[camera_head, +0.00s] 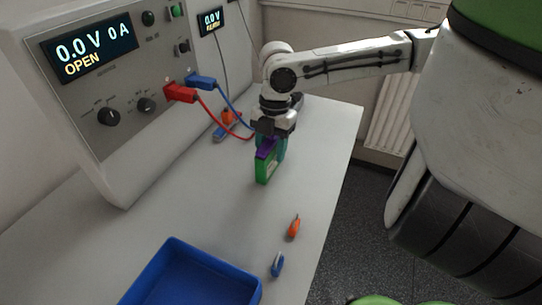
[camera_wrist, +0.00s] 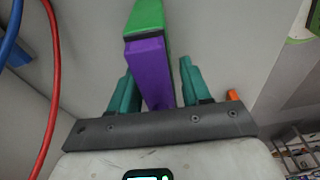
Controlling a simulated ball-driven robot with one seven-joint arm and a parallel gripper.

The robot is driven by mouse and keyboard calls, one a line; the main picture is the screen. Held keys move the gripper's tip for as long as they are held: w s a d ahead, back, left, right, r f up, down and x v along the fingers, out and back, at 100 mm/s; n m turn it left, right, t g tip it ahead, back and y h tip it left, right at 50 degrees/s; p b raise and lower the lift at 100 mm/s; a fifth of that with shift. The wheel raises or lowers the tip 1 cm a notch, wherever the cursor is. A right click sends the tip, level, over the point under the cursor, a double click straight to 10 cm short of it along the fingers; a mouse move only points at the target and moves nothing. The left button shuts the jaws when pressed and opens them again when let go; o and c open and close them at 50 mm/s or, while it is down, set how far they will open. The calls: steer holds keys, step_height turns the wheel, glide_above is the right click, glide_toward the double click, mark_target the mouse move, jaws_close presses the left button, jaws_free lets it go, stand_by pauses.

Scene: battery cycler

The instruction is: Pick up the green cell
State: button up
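The green cell (camera_head: 266,170) is an upright block below my gripper in the head view. In the wrist view, its green part (camera_wrist: 147,17) shows beyond a purple block-like part (camera_wrist: 150,65), which lies between the fingers. My gripper (camera_wrist: 157,85) has teal fingers, one on each side of the purple part. The left finger looks very close to it or touching, and a narrow gap seems to show at the right finger. I cannot tell whether the fingers press on it. Whether the cell's base touches the table is unclear.
The cycler (camera_head: 120,95) stands at the left, reading 0.0 V, 0 A, OPEN. Its red lead (camera_head: 208,106) and blue lead (camera_head: 228,110) run near my gripper. A blue tray (camera_head: 165,247), an orange clip (camera_head: 294,226) and a blue clip (camera_head: 278,264) are at the front.

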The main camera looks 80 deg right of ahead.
jaws_close()
steer(key=shift+r, duration=0.15)
stand_by(0.4)
